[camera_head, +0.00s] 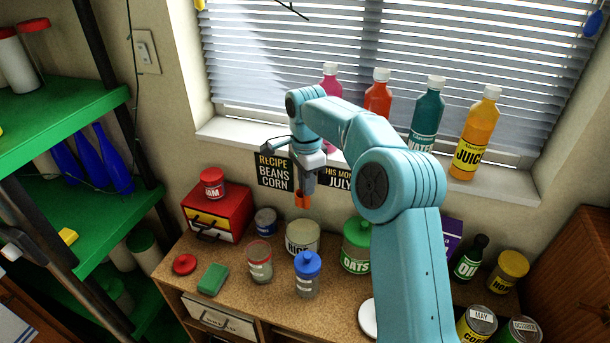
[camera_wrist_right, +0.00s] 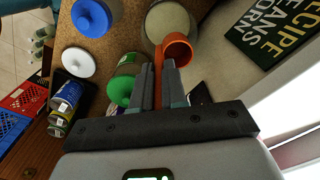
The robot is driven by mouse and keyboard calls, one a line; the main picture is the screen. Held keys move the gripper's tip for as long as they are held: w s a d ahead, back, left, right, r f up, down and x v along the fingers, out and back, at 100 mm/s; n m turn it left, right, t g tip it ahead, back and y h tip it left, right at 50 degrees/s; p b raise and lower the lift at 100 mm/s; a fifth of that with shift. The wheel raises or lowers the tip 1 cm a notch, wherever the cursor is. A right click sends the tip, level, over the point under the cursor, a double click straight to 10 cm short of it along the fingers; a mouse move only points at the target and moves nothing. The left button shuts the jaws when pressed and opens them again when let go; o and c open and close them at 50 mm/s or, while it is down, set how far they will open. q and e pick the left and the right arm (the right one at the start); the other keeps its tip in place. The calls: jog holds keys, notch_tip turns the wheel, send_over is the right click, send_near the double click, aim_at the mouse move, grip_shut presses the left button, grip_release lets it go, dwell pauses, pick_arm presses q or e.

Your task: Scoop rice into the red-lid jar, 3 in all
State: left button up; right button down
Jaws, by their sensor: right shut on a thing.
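My right gripper (camera_head: 304,188) is shut on an orange scoop (camera_head: 301,200) and holds it in the air above and behind the rice canister (camera_head: 302,240). In the right wrist view the orange scoop (camera_wrist_right: 177,50) is at the fingertips (camera_wrist_right: 158,70), beside the open canister (camera_wrist_right: 172,25); I see no rice in its cup. A clear jar with a reddish rim (camera_head: 260,270) stands left of the canister. A loose red lid (camera_head: 184,264) lies farther left on the counter. The jar's fill is hard to make out. My left gripper is not in view.
A blue-lid jar (camera_head: 307,280) stands in front of the canister, and a green-lid oats jar (camera_head: 356,255) right of it. A green sponge (camera_head: 212,278), a small can (camera_head: 265,222) and a red drawer box (camera_head: 232,208) are at left. Bottles (camera_head: 425,115) line the windowsill.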

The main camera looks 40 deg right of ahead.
jog(key=shift+a, duration=0.1)
jog(key=shift+s+f+b, duration=0.15)
jog(key=shift+f+b, duration=0.35)
jog(key=shift+f, duration=0.1)
notch_tip(320, 180, down, 2)
jog(key=shift+f+b, duration=0.1)
jog(key=shift+b, duration=0.7)
jog(key=shift+a+f+b, duration=0.1)
jog(key=shift+f+b, duration=0.25)
jog(key=shift+b, duration=0.05)
notch_tip(320, 180, down, 10)
jog(key=b, duration=0.7)
dwell(0.7)
